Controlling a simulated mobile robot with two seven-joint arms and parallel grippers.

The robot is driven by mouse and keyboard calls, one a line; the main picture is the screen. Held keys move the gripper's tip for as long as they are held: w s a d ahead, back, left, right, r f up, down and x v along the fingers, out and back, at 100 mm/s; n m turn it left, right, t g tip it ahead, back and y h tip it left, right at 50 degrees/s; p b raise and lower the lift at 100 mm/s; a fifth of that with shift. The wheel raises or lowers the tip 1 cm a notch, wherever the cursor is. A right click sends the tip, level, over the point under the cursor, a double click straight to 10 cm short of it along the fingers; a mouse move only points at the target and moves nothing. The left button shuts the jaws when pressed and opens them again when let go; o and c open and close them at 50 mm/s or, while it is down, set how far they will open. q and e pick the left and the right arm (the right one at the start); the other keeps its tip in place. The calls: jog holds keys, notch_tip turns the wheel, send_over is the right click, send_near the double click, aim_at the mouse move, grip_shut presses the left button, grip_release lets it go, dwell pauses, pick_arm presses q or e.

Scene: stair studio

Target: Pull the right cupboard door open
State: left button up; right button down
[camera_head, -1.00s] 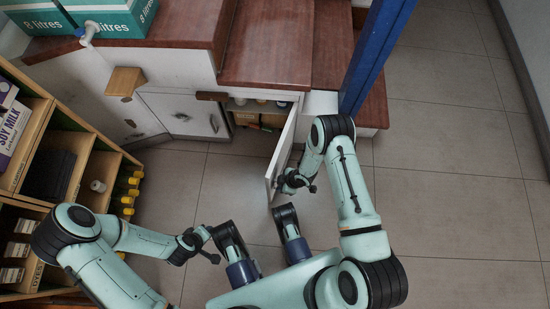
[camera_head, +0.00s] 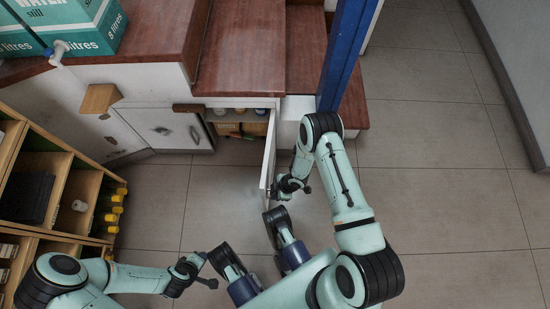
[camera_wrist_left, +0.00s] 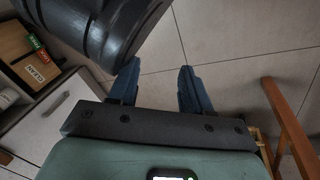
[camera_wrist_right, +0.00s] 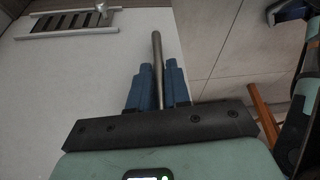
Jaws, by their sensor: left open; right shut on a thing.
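The right cupboard door (camera_head: 268,153) is white and stands open, swung out toward me and seen nearly edge-on in the head view. Its hinge side is at the right of the opening. My right gripper (camera_head: 274,189) is at the door's free end. In the right wrist view, its blue fingers (camera_wrist_right: 158,84) are shut on the upright metal bar handle (camera_wrist_right: 157,50) in front of the white door face (camera_wrist_right: 90,80). My left gripper (camera_head: 207,270) is open and empty over the floor, left of the door. Its spread fingers (camera_wrist_left: 155,88) show in the left wrist view.
The open cupboard holds a wooden box (camera_head: 229,129) and small items on a shelf. The closed left door (camera_head: 160,126) is beside it. A wooden shelf unit (camera_head: 80,195) with bottles stands at left. A blue post (camera_head: 343,55) rises at right. Floor at right (camera_head: 455,190) is clear.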

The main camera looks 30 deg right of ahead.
jog(key=shift+s+f, duration=0.1)
jog(key=shift+s, duration=0.05)
jog(key=c, duration=1.2)
grip_release()
jog(key=shift+o, duration=0.2)
pick_arm(q)
notch_tip(320, 180, up, 6)
jog(key=s+d+p, duration=0.1)
jog(key=d+p, duration=0.1)
jog(key=p, duration=0.2)
jog(key=shift+d+f+m+h, duration=0.25)
jog(key=shift+d+m+h, duration=0.05)
jog(key=shift+h, duration=0.1)
pick_arm(e)
jog(key=v, duration=1.3)
jog(key=shift+r, duration=0.25)
jog(key=shift+d, duration=0.1)
